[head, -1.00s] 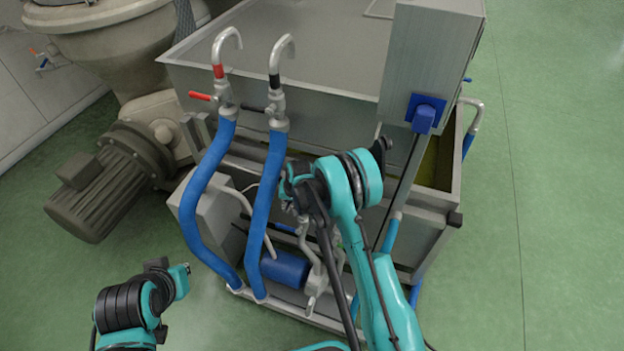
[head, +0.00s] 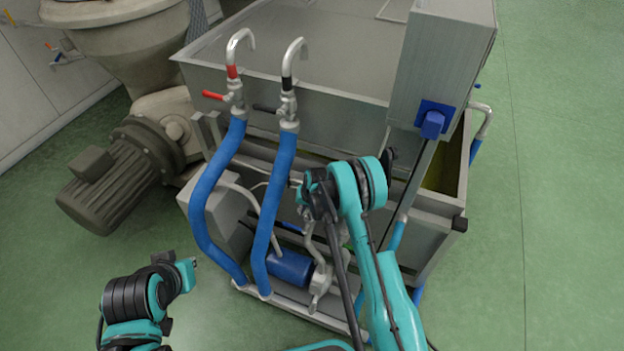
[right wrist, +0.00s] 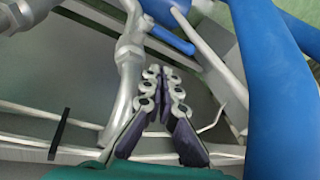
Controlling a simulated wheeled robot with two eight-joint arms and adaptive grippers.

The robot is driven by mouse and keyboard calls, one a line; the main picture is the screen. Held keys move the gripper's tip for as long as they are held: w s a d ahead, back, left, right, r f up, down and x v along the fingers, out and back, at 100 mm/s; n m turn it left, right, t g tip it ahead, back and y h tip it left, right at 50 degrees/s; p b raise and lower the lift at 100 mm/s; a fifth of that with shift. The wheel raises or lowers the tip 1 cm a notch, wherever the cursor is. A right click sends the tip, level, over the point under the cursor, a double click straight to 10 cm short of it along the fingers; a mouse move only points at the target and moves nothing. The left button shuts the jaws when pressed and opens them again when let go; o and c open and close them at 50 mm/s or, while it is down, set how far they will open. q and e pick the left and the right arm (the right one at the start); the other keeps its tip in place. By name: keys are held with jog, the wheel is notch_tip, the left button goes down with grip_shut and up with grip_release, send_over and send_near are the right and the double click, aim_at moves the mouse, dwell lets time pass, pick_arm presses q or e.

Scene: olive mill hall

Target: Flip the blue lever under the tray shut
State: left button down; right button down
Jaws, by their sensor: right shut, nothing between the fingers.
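The blue lever (right wrist: 172,40) shows in the right wrist view as a short slanted bar beside a grey metal pipe with a fitting (right wrist: 128,50). My right gripper (right wrist: 164,72) is shut and empty. Its fingertips lie just below the lever in the wrist view, with a visible gap. In the head view my right wrist largely hides the gripper (head: 307,207).
Two blue hoses (head: 208,195) run down left of my right wrist; one fills the wrist view's right side (right wrist: 265,90). A blue pump motor (head: 290,267) sits low on the frame. A brown motor (head: 110,190) stands at left. Green floor is free at right.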

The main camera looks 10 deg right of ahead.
jog(key=a+p+v, duration=0.1)
jog(key=p+v, duration=0.1)
jog(key=v, duration=2)
jog(key=shift+r+n+t+h, duration=0.3)
jog(key=shift+r+t, duration=0.1)
jog(key=shift+r, duration=0.1)
jog(key=s+r, duration=0.6)
jog(key=r, duration=0.3)
jog(key=s+d+r+n+t, duration=0.1)
jog(key=s+r+t, duration=0.1)
jog(key=s, duration=0.8)
jog(key=s+d+r+n+t+h, duration=0.1)
jog(key=s+r, duration=0.4)
jog(key=s, duration=0.6)
jog(key=shift+r+n+t, duration=0.2)
jog(key=shift+n+t, duration=0.2)
